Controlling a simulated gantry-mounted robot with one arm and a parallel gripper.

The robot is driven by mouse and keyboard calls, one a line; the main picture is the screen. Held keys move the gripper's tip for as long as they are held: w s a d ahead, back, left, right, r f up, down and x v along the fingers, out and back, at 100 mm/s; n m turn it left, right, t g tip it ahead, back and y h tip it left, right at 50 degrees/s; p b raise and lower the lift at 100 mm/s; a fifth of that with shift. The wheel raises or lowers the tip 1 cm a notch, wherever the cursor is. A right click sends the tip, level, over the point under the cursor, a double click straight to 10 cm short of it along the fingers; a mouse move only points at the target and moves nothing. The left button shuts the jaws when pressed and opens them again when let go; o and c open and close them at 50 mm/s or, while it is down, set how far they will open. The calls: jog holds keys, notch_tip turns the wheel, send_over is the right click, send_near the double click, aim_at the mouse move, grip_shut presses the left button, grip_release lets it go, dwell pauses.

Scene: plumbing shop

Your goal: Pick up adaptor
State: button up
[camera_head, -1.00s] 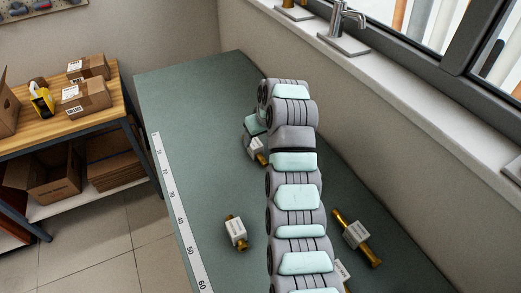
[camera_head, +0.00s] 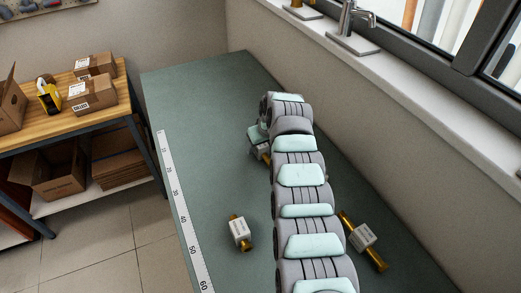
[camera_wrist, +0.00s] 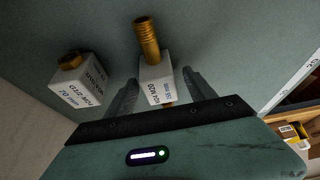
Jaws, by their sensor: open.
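In the wrist view an adaptor (camera_wrist: 155,72), a white labelled block with a long brass threaded end, lies between the two dark fingers of my gripper (camera_wrist: 160,77). The fingers are open, one on each side, with a visible gap at least on the right. A second adaptor (camera_wrist: 78,92), with a short brass end, stands to the left, outside the fingers. In the head view one adaptor (camera_head: 239,233) lies left of my arm and another (camera_head: 362,236) lies right of it. An adaptor (camera_head: 261,150) beside my wrist is mostly hidden. My fingers are hidden there.
The green bench (camera_head: 205,110) has clear room at its far left. A measuring strip (camera_head: 181,208) runs along its left edge. The wall and sill (camera_head: 410,75) bound the right side. A wooden table with boxes (camera_head: 92,95) stands apart at left.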

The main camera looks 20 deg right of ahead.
jog(key=shift+w+f, duration=0.1)
jog(key=shift+f, duration=0.05)
jog(key=shift+c, duration=0.3)
grip_shut()
dwell(0.5)
